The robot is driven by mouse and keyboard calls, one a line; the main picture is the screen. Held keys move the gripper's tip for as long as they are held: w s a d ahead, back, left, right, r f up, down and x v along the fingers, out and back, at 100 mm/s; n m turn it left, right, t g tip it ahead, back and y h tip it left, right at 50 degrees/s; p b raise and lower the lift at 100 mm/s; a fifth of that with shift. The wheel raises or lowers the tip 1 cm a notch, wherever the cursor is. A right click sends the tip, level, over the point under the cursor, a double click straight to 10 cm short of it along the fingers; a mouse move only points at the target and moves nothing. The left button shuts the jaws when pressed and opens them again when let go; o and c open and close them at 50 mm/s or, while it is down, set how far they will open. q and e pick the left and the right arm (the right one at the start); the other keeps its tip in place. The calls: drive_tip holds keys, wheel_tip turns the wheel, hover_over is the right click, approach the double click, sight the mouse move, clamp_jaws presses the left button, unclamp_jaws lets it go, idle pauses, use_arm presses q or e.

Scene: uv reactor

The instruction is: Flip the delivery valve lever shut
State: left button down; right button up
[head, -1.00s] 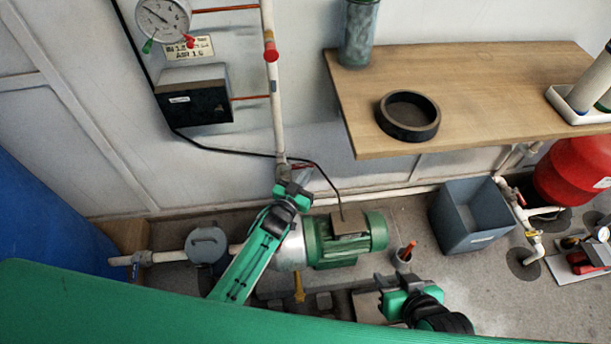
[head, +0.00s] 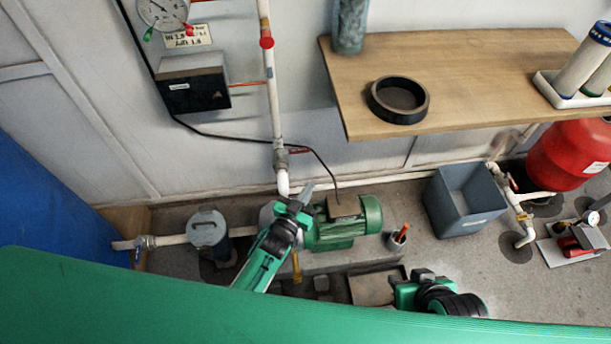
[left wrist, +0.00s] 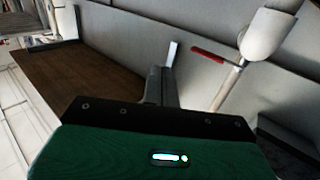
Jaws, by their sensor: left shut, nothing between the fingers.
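The delivery valve (head: 281,158) sits low on the white vertical pipe by the wall, above the green pump motor (head: 345,224). Its red lever (head: 300,151) sticks out to the right, across the pipe. In the left wrist view the red lever (left wrist: 208,57) shows right of my fingers, beside the pipe (left wrist: 228,86). My left gripper (head: 308,190) is shut and empty, below the lever in the head view and apart from it in the wrist view (left wrist: 169,72). My right gripper (head: 424,274) is low at the front; its finger state is unclear.
A black cable (head: 228,143) runs along the wall past the valve to the motor. A wooden shelf (head: 470,80) with a black ring (head: 398,100) juts out at right. A grey bin (head: 466,202) and a red tank (head: 570,155) stand below it.

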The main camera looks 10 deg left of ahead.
use_arm(q)
drive_tip(key=shift+s+d, duration=0.2)
drive_tip(key=shift+s, duration=0.5)
drive_tip(key=shift+s+d, duration=0.2)
drive_tip(key=shift+s, duration=0.5)
use_arm(e)
drive_tip(key=shift+s+d+r, duration=0.1)
drive_tip(key=shift+s+d, duration=0.15)
drive_tip(key=shift+d, duration=0.05)
